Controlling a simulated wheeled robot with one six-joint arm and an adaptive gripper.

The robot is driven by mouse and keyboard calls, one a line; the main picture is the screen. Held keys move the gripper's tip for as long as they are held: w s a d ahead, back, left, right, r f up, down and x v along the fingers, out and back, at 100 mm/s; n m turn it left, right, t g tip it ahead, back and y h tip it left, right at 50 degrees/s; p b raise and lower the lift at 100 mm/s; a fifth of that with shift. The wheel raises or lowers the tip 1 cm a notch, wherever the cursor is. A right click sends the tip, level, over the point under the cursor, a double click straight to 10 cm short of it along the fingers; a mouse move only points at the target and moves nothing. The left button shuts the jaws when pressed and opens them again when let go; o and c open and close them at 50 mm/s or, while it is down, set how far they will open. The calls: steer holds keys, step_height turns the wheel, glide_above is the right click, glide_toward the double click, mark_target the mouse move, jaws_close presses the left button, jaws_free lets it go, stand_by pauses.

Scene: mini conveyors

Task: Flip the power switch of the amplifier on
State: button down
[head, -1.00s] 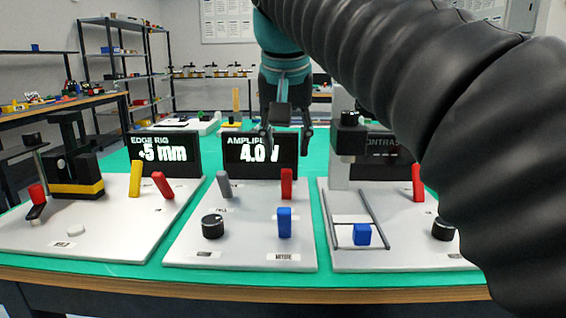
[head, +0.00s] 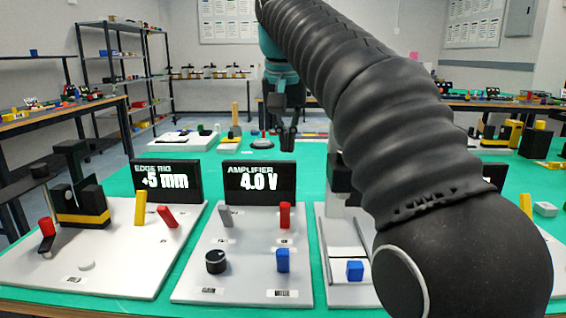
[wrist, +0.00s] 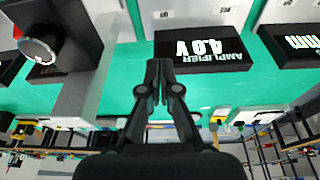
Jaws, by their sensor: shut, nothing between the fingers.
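The amplifier panel (head: 240,252) is a light grey board in the middle of the near table. Its black display (head: 259,182) reads 4.0 V. On the board stand a grey lever (head: 226,216), a red lever (head: 285,216), a black knob (head: 215,261) and a blue lever (head: 282,260). The small labels are unreadable, so I cannot tell which lever is the power switch. My gripper (head: 286,145) hangs beyond and above the display, empty and shut. In the wrist view my gripper's fingertips (wrist: 160,65) meet just beside the upside-down amplifier display (wrist: 205,50).
The edge rig (head: 80,250) stands to the left with its own display (head: 168,182). Another board with a blue block (head: 355,270) lies to the right, partly hidden by my arm. More devices sit at the table's far side. Green tabletop is bare between them.

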mark_target(285, 175)
steer(key=shift+n+g, duration=0.3)
steer(key=shift+g, duration=0.2)
steer(key=f+b, duration=0.1)
steer(key=f, duration=0.1)
steer(key=f+b, duration=0.1)
steer(key=f, duration=0.2)
steer(key=w+f+b, duration=0.1)
steer(key=f, duration=0.2)
steer(key=shift+a+b, duration=0.2)
steer(key=shift+b, duration=0.2)
steer(key=s, duration=0.1)
steer(key=s+f+b, duration=0.1)
steer(key=shift+s+a+f, duration=0.1)
steer(key=shift+s+f, duration=0.1)
steer(key=shift+s, duration=0.1)
steer(key=shift+s+a+f, duration=0.1)
steer(key=shift+s+f, duration=0.1)
steer(key=shift+s, duration=0.3)
